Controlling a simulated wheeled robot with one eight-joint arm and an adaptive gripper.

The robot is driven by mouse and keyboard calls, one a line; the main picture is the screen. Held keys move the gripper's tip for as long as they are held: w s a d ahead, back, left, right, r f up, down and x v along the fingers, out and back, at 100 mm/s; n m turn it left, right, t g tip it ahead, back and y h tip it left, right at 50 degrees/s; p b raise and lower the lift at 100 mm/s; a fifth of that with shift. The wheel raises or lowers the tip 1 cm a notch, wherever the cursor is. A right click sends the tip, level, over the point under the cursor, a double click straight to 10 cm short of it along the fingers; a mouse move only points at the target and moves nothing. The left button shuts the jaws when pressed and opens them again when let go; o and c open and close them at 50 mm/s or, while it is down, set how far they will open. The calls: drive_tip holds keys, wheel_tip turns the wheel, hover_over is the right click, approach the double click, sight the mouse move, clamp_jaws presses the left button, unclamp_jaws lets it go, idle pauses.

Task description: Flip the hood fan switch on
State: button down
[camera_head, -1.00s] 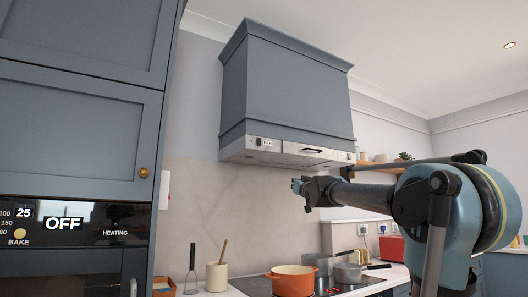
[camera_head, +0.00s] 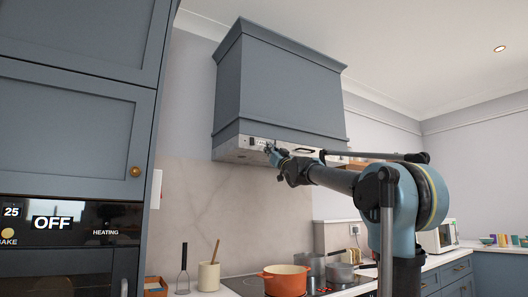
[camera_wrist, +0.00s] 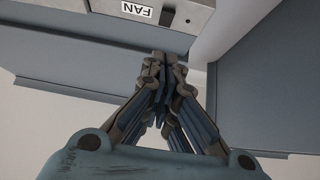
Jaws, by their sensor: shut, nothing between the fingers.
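The hood (camera_head: 275,85) is a large blue-grey box on the wall with a pale metal strip (camera_head: 228,146) along its lower front. In the wrist view a white label reading FAN (camera_wrist: 140,9) shows upside down at the top edge, with a small dark switch (camera_wrist: 167,17) beside it. Whether the switch is on or off cannot be told. My gripper (camera_head: 268,148) is shut and empty, just in front of the strip, and hides part of it. In the wrist view its fingertips (camera_wrist: 164,58) are together below the switch, apparently apart from it.
Below the hood, an orange pot (camera_head: 286,281) and grey pans (camera_head: 340,272) stand on the hob. A utensil crock (camera_head: 208,276) and a whisk (camera_head: 183,270) are to the left. The tall oven cabinet (camera_head: 75,140) fills the left side. A shelf is partly hidden behind my arm.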

approach(254, 139)
wheel_tip(254, 139, up, 3)
drive_tip(key=shift+w+a+f, duration=0.1)
drive_tip(key=shift+w+a, duration=1.15)
drive_tip(key=shift+w, duration=0.05)
drive_tip(key=shift+w+d, duration=0.15)
